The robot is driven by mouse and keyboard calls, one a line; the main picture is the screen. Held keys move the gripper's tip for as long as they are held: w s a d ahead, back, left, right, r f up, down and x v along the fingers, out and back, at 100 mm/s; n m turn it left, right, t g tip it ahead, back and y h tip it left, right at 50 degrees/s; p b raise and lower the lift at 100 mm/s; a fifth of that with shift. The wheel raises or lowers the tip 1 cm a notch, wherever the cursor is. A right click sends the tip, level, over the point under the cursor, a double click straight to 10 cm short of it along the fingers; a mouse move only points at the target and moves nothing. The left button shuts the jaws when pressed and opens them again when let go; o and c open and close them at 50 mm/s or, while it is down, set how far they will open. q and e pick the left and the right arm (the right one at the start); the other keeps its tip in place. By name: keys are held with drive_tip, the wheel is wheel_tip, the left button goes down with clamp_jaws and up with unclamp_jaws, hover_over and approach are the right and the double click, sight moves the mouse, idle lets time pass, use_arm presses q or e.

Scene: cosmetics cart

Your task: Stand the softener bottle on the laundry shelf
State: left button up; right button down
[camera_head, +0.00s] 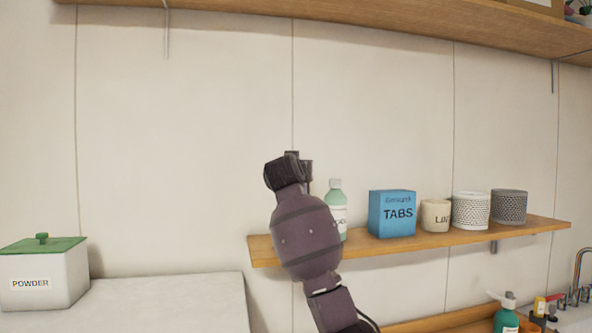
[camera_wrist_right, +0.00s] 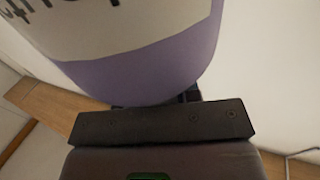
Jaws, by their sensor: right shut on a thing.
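The softener bottle (camera_wrist_right: 150,72), lilac with a white label, fills the top of the right wrist view. My right gripper (camera_wrist_right: 165,98) is shut on it. In the head view my right gripper (camera_head: 293,158) is raised in front of the wall near the left end of the laundry shelf (camera_head: 400,243), and my arm hides the bottle there. The wooden shelf also shows below the bottle in the right wrist view (camera_wrist_right: 50,102). I cannot tell the gap between bottle and shelf. My left gripper is out of view.
On the shelf stand a pale green bottle (camera_head: 336,197), a blue TABS box (camera_head: 392,213), a cream pot (camera_head: 435,215) and two perforated pots (camera_head: 471,210). A POWDER box (camera_head: 44,275) stands at left. Another shelf (camera_head: 330,22) runs above.

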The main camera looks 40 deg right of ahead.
drive_tip(key=shift+a+f, duration=0.1)
drive_tip(key=shift+f, duration=0.05)
drive_tip(key=c, duration=0.8)
unclamp_jaws()
use_arm(q)
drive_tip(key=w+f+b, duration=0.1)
drive_tip(key=b, duration=0.2)
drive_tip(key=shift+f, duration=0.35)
use_arm(e)
drive_tip(key=v, duration=1.2)
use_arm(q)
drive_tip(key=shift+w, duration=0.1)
use_arm(e)
drive_tip(key=shift+s, duration=0.1)
